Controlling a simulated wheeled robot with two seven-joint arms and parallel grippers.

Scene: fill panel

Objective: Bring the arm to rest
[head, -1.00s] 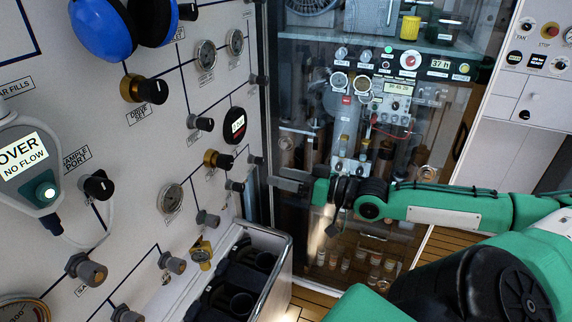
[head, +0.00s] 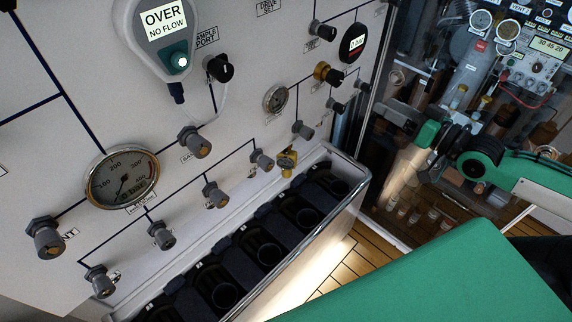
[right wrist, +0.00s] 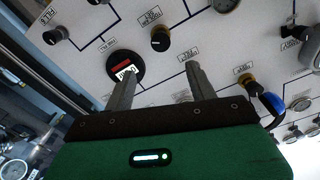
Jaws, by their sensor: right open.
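My right gripper (head: 398,113) shows in the head view at the upper right, on its green and black arm. It stands out in front of the glass-fronted cabinet, to the right of the white panel. In the right wrist view its two grey fingers (right wrist: 158,78) are spread apart with nothing between them. The panel (right wrist: 215,60) with its knobs and a round black gauge with a red display (right wrist: 124,67) lies beyond the fingers. My left gripper is in neither view.
The white panel (head: 60,150) carries valves, a large gauge (head: 122,177) and a handheld meter (head: 163,22) reading "OVER NO FLOW". A long rack (head: 345,212) with dark round holders stands below it. The glass cabinet (head: 400,190) stands behind my arm. Wooden floor (head: 350,255) shows between.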

